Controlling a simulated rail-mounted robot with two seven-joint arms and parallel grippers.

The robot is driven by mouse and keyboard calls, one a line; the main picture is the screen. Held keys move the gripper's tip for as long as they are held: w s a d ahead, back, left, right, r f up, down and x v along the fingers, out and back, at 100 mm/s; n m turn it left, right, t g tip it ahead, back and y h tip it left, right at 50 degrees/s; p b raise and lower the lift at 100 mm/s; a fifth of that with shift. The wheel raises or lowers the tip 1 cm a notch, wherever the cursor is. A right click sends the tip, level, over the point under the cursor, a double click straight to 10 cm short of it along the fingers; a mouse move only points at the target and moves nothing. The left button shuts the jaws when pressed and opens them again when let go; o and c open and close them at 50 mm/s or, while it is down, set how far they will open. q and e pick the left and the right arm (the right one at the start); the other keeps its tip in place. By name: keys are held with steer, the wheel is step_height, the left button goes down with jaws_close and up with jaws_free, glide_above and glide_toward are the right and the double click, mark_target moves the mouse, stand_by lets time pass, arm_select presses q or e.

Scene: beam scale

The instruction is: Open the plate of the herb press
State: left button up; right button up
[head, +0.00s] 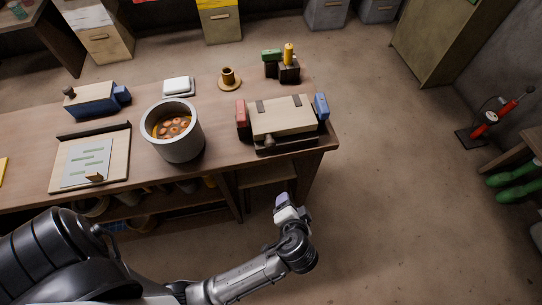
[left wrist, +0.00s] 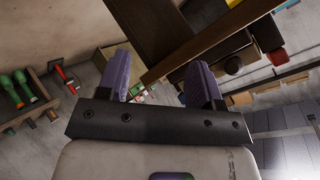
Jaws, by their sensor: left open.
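The herb press appears to be the low box at the right end of the table, with a pale wooden plate (head: 283,116) lying flat on top. Two dark hinge straps sit at the plate's back edge, and a dark round knob (head: 269,142) is at its front. A red block and a blue block flank it. My left gripper (head: 285,199) is in front of and below the table edge, apart from the press. In the left wrist view my left gripper (left wrist: 160,78) is open and empty, with a dark knob (left wrist: 233,65) beyond its right finger. My right gripper is not seen.
A grey pot (head: 186,143) with orange contents stands left of the press. A brass cup on a saucer (head: 229,84) and a small block stand with a yellow piece (head: 289,61) are behind. A board with a sheet (head: 65,174) lies farther left.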

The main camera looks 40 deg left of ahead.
mark_target(273, 147)
arm_select(q)
step_height(273, 147, up, 6)
steer(key=a+n+t+y, duration=0.2)
steer(key=y, duration=0.5)
steer(key=shift+t, duration=0.3)
steer(key=x, duration=0.4)
steer(key=p+x, duration=0.1)
steer(key=x, duration=0.7)
steer(key=shift+a+r+p, duration=0.25)
steer(key=shift+p, duration=0.1)
steer(key=shift+w+a, duration=0.25)
steer(key=shift+a, duration=0.15)
steer(key=shift+w+a, duration=0.1)
steer(key=shift+a, duration=0.05)
steer(key=shift+c, duration=0.2)
jaws_close()
